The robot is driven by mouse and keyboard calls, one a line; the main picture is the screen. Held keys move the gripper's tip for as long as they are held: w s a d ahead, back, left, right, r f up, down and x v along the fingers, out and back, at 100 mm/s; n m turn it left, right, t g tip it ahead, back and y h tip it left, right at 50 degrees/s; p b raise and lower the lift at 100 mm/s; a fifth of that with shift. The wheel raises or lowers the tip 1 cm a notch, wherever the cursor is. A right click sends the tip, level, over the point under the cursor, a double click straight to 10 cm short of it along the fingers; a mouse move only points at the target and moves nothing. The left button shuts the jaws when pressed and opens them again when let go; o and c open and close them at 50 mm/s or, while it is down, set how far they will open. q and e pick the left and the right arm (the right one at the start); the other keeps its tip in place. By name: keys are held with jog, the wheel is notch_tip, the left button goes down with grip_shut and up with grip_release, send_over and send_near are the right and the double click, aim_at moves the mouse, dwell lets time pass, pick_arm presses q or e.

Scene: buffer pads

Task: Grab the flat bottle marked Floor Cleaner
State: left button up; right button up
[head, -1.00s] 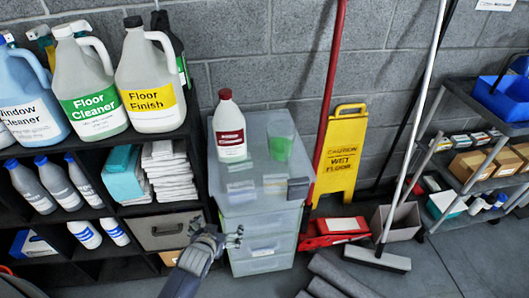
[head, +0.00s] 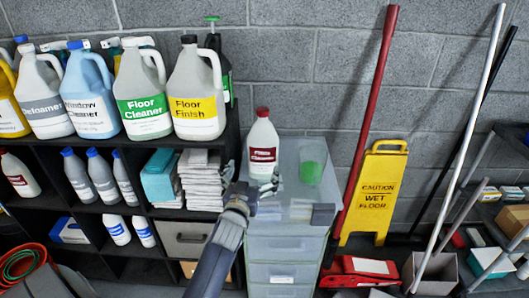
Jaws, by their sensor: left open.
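The jug marked Floor Cleaner (head: 143,92) is off-white with a green label. It stands upright on top of the black shelf, between the Window Cleaner jug (head: 90,92) and the yellow-labelled Floor Finish jug (head: 196,92). A smaller white bottle with a red cap and dark red label (head: 263,137) stands on the drawer unit; its label is too small to read. My left gripper (head: 270,187) is open and empty, over the drawer unit just in front of the red-capped bottle's lower part. It overlaps that bottle in the picture; contact cannot be told. My right gripper is not in view.
Folded white cloths (head: 201,180) fill a shelf compartment.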

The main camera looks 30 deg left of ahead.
aim_at(259, 157)
pick_arm(q)
jog(key=x, duration=0.4)
jog(key=shift+w+a, duration=0.2)
jog(key=shift+w, duration=0.1)
jog(key=shift+d+p+x, duration=0.15)
jog(key=shift+p+x, duration=0.05)
jog(key=shift+x, duration=1.2)
jog(key=shift+d+p+x, duration=0.15)
jog(key=shift+x, duration=1.25)
jog(key=shift+c, duration=0.6)
jog(key=c, duration=1.3)
jog(key=shift+w, duration=0.1)
jog(key=shift+c, duration=0.7)
jog(key=shift+r, duration=0.15)
